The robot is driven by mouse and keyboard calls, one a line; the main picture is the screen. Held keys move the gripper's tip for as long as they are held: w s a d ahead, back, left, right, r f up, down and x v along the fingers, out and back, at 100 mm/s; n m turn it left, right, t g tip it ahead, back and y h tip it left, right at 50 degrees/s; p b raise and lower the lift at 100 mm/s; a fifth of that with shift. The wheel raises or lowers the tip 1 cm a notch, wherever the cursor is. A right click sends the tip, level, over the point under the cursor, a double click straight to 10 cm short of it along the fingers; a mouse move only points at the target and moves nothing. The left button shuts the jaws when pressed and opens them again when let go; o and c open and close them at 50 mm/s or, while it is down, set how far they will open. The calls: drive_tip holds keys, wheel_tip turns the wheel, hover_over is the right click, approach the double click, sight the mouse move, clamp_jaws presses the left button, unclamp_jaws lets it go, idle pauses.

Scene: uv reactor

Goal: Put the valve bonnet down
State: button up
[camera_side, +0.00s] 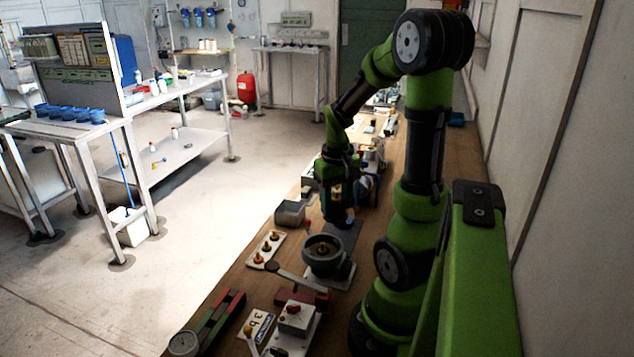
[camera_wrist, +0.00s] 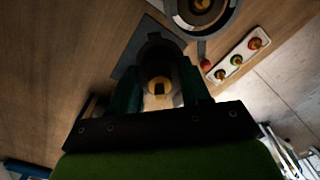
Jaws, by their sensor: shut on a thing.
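My gripper (camera_side: 339,212) points down over the wooden bench in the side view. In the wrist view its two dark green fingers (camera_wrist: 160,92) are shut on the valve bonnet (camera_wrist: 158,62), a dark grey round part with a brass-coloured middle. The bonnet is mostly hidden by the gripper in the side view. A flat dark grey plate (camera_side: 349,233) lies right under the gripper; it also shows beside the bonnet in the wrist view (camera_wrist: 127,67). I cannot tell whether the bonnet touches the plate.
A round grey valve body (camera_side: 323,262) with a brass centre stands just in front of the plate. A white panel with coloured knobs (camera_side: 266,249) and a grey box (camera_side: 290,213) lie to the left. Several tools and boxes crowd the near bench end.

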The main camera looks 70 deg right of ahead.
drive_tip(key=d+n, duration=0.1)
drive_tip(key=n, duration=0.2)
drive_tip(key=shift+d+f+n, duration=0.1)
drive_tip(key=shift+d+n, duration=0.25)
drive_tip(key=shift+n, duration=0.05)
drive_tip(key=n, duration=0.3)
drive_tip(key=shift+w+d, duration=0.2)
drive_tip(key=shift+d, duration=0.15)
drive_tip(key=shift+n, duration=0.8)
wheel_tip(320, 180, down, 10)
drive_tip(key=shift+r, duration=0.15)
drive_tip(key=o, duration=1)
